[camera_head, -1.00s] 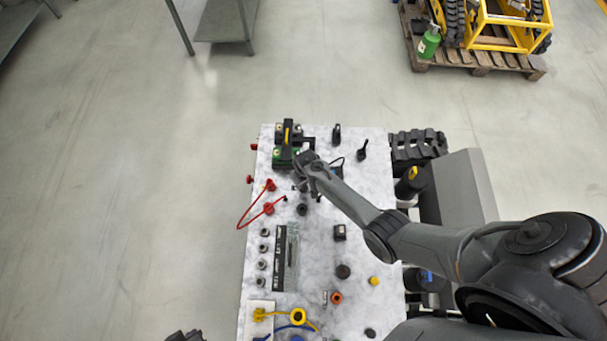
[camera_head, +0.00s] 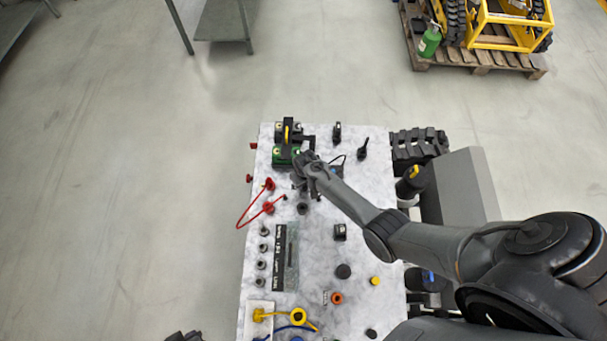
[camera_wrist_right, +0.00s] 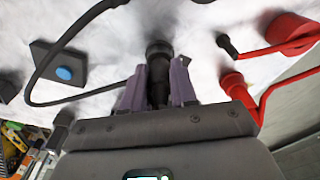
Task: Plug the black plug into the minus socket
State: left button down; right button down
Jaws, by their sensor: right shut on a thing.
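My right gripper (camera_head: 300,186) is over the upper left part of the white marbled panel (camera_head: 325,265). In the right wrist view its purple fingers (camera_wrist_right: 157,85) are shut on the black plug (camera_wrist_right: 158,78). The plug points at the panel, and its far end meets a dark round ring (camera_wrist_right: 159,47) there. I cannot tell whether the plug is seated in it. A black cable (camera_wrist_right: 62,48) loops to the left. No minus mark is readable. In the head view the arm and gripper hide the plug. My left gripper is not in view.
Red connectors with a red cable (camera_head: 240,220) are at the panel's left edge, close to my right gripper; a red one (camera_wrist_right: 290,32) shows in the wrist view. A green-and-black device (camera_head: 287,150) stands just beyond. A black round part (camera_head: 302,208) is on the near side.

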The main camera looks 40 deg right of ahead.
jog(key=shift+f, duration=0.4)
jog(key=c, duration=0.8)
grip_release()
jog(key=shift+r, duration=0.1)
jog(key=shift+r, duration=0.45)
jog(key=r, duration=0.2)
jog(key=r+p, duration=0.1)
jog(key=r, duration=0.5)
jog(key=shift+s+r, duration=0.1)
jog(key=shift+s, duration=0.3)
jog(key=shift+r, duration=0.85)
